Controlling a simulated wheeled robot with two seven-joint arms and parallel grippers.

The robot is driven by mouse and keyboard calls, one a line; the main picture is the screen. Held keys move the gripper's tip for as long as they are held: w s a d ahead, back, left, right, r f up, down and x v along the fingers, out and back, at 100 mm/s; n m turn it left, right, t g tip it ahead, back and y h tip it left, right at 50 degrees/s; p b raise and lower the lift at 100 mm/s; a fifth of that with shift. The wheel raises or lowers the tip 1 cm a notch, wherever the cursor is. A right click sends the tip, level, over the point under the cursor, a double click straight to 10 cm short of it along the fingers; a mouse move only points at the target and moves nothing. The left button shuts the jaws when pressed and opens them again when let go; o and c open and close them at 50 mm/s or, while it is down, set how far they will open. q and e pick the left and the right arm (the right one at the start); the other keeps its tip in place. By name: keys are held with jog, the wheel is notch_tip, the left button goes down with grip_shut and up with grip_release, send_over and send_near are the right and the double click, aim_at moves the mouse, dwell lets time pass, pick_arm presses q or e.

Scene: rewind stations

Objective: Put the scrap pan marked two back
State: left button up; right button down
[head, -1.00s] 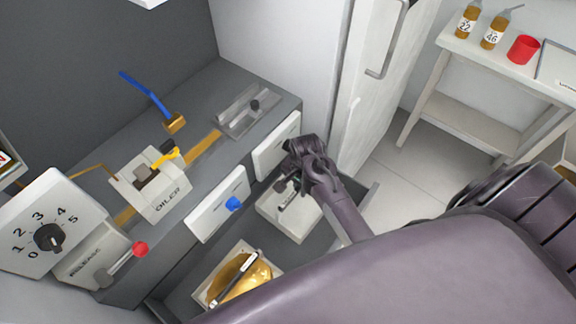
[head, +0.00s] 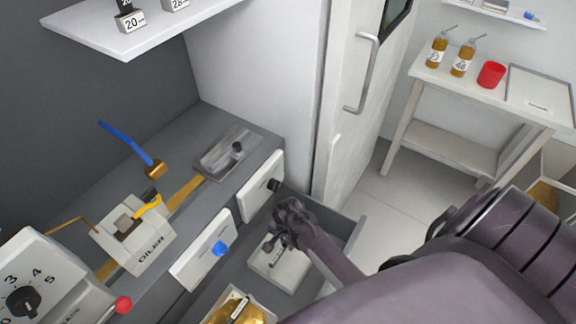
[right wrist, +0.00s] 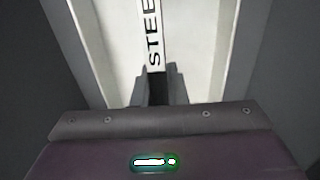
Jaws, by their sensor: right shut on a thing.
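A white pan (head: 277,272) sits in the open grey drawer below the bench in the head view. My right gripper (head: 280,240) is over it, shut on its raised handle strip. The right wrist view shows the strip (right wrist: 152,30) between the fingers (right wrist: 158,88), with lettering that reads "STEE" before it is cut off. No number two is readable on this pan. A second white pan (head: 208,318) with brass-coloured scrap (head: 228,308) stands left of it, cut by the lower edge. My left gripper is out of view.
A white side table (head: 440,80) with bottles and a red cup (head: 491,74) stands right.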

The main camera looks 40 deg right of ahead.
jog(key=c, duration=1.6)
grip_release()
jog(key=shift+o, duration=0.7)
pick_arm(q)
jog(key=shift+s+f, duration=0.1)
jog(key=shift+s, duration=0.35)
pick_arm(e)
notch_tip(320, 180, up, 12)
jog(key=shift+r+p, duration=0.1)
jog(key=shift+p, duration=0.4)
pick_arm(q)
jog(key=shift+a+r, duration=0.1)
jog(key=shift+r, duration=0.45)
